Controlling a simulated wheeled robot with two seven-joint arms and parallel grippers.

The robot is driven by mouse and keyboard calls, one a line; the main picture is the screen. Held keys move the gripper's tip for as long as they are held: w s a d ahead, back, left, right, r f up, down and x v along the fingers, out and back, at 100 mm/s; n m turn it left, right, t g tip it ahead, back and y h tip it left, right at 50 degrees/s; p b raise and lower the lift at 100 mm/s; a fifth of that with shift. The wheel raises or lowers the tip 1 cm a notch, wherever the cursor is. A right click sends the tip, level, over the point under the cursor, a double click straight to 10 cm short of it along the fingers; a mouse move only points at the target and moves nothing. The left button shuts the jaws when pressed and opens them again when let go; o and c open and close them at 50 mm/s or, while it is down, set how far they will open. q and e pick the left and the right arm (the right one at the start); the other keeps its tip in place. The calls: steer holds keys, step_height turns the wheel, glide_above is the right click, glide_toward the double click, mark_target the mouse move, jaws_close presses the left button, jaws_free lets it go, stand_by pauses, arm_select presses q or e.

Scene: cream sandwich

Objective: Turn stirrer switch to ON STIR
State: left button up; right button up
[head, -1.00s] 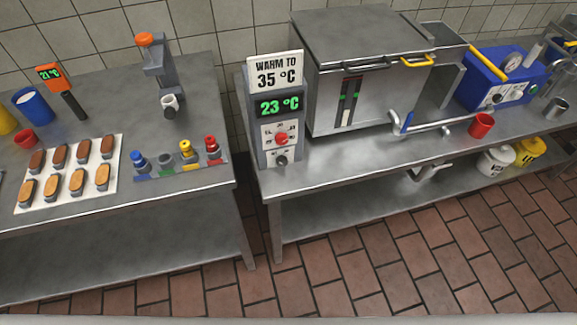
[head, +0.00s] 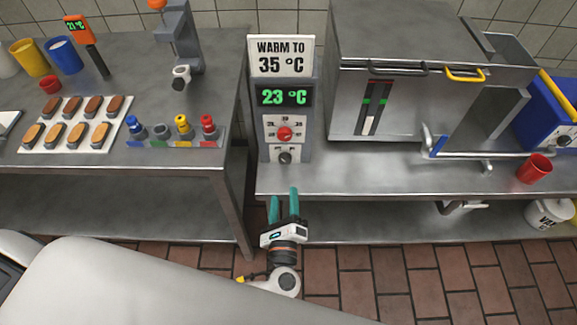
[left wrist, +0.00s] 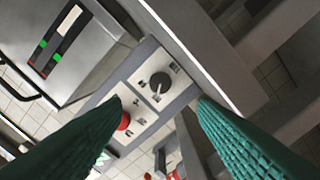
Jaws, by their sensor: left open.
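The stirrer switch (head: 285,157) is a small black knob low on the grey control box (head: 305,138), under a red dial (head: 285,133). In the left wrist view the black knob (left wrist: 160,82) shows a pale pointer line on a white plate; its labels are too small to read. My left gripper (head: 284,203) is open and empty, with teal fingers pointing up toward the box, in front of the bench edge and apart from the knob. In the left wrist view the knob appears between the fingertips. My right gripper is not in view.
The box display (head: 284,96) reads 23 °C under a "WARM TO 35 °C" sign (head: 281,56). A steel tank (head: 410,80) stands to its right, with a red cup (head: 534,168) farther right. The left table (head: 110,165) holds a tray and coloured knobs. A gap separates the tables.

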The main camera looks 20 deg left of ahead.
mark_target(285, 161)
arm_select(q)
steer(key=p+x, duration=0.1)
steer(key=x, duration=0.8)
steer(key=shift+w, duration=0.1)
steer(key=shift+w+a+f+p, duration=0.1)
steer(key=shift+w+p, duration=0.2)
steer(key=shift+w, duration=0.15)
